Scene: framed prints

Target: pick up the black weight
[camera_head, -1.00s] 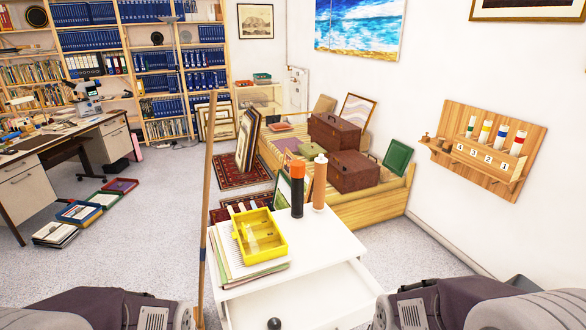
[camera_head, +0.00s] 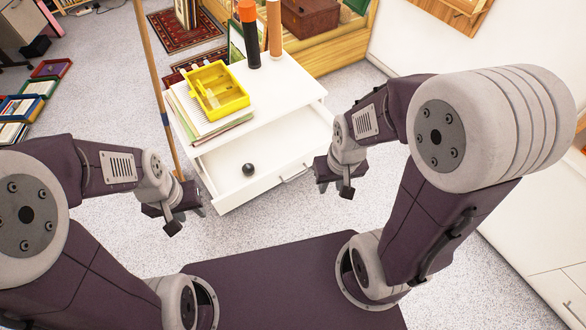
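The black weight (camera_head: 248,169) is a small dark ball-like object lying inside the open white drawer (camera_head: 222,172), near its middle. My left gripper (camera_head: 178,218) is to the left of the drawer's front left corner, apart from the weight. My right gripper (camera_head: 335,185) is to the right of the drawer, near its front right end, also apart from the weight. Both grippers are seen from behind and above, and their fingertips are too hidden to show whether they are open.
On the white cabinet (camera_head: 283,92) stand a yellow tray (camera_head: 233,103) on a stack of papers (camera_head: 186,108), a black bottle with an orange cap (camera_head: 250,40) and a brown tube (camera_head: 274,28). A wooden pole (camera_head: 151,75) stands close to the cabinet's left side.

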